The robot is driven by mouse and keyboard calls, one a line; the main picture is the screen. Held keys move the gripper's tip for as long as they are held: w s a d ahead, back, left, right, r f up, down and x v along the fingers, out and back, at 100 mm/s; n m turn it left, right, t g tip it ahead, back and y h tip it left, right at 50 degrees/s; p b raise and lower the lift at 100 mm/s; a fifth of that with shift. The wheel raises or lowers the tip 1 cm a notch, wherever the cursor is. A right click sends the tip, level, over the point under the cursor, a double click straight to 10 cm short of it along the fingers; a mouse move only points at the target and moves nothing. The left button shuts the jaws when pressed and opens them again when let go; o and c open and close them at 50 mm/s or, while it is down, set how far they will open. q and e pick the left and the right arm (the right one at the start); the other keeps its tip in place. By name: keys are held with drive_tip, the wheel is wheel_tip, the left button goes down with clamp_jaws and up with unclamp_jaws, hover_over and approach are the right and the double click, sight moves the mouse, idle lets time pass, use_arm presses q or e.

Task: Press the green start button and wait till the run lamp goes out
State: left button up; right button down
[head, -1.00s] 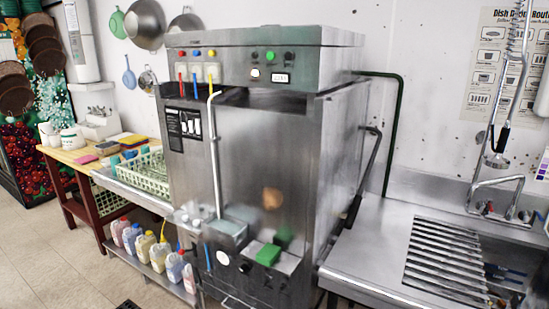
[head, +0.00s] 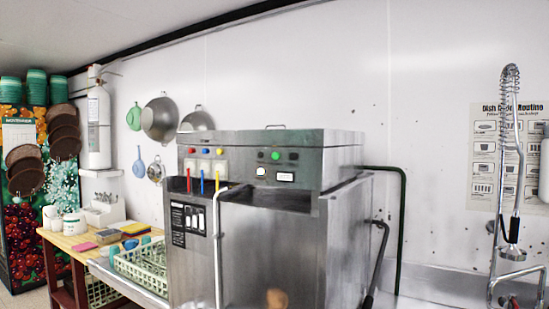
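The steel dish machine (head: 270,235) stands against the white wall in the middle of the head view. On its upper front panel is a round green button (head: 276,156), the likely start button. Neither gripper is in view, and nothing covers the panel.
At the left, a wooden table (head: 75,237) holds tubs and sponges, and a pale green rack (head: 143,265) sits beside the machine. At the right are a spray hose (head: 512,150) and a wall poster (head: 485,150). A dark green pipe (head: 402,215) runs beside the machine.

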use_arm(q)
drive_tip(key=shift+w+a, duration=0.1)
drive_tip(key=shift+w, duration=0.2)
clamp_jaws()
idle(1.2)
